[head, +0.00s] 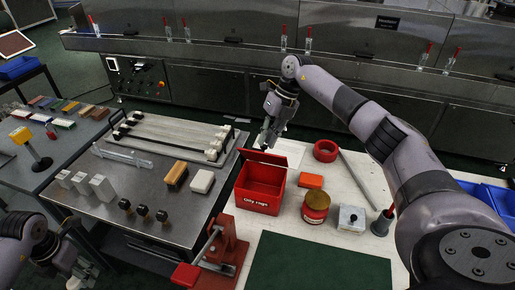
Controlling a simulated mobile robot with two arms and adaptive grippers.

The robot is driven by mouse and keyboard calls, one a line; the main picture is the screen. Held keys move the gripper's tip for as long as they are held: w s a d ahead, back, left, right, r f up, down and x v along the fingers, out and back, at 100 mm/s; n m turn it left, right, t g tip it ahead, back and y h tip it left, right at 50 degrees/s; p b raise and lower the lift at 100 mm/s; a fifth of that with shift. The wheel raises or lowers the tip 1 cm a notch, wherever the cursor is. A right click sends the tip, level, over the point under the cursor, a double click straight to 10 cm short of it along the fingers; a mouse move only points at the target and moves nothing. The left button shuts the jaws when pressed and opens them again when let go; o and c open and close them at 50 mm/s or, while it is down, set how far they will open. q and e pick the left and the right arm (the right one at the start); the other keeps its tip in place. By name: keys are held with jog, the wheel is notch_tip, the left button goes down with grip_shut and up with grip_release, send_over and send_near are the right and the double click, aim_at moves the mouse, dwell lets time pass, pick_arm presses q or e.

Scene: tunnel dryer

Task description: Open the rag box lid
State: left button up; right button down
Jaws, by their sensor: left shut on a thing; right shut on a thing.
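The red rag box (258,200), with white lettering on its front, stands at the left end of the white worktop. Its red lid (262,157) is raised along the back edge, and the dark red inside of the box shows. My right gripper (267,140) reaches down from above and is shut at the upper edge of the lid. The exact grip is too small to see clearly. My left gripper (82,274) is low at the bottom left, far from the box. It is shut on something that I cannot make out.
A red toggle press (222,250) stands in front of the box. An orange block (310,181), a red-and-gold tin (316,206) and a red tape roll (325,151) lie to its right. A steel table (150,205) with fixtures is at left. A green mat (320,264) is clear.

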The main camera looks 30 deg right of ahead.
jog(key=shift+w+d+f, duration=0.25)
jog(key=shift+d+f, duration=0.1)
jog(key=shift+d, duration=0.3)
jog(key=c, duration=2.4)
grip_release()
jog(key=shift+w+f, duration=0.1)
jog(key=shift+w, duration=0.15)
jog(key=c, duration=2.1)
grip_release()
jog(key=shift+w+d+f, duration=0.3)
jog(key=shift+w+f, duration=0.2)
jog(key=shift+w, duration=0.1)
jog(key=shift+o, duration=0.5)
jog(key=shift+d, duration=0.15)
jog(key=o, duration=0.3)
jog(key=shift+s+a+r, duration=0.2)
jog(key=shift+s+r, duration=0.2)
jog(key=shift+o, duration=1.2)
jog(key=shift+a, duration=0.15)
jog(key=shift+w+f, duration=0.1)
jog(key=shift+w, duration=0.05)
jog(key=v, duration=1.2)
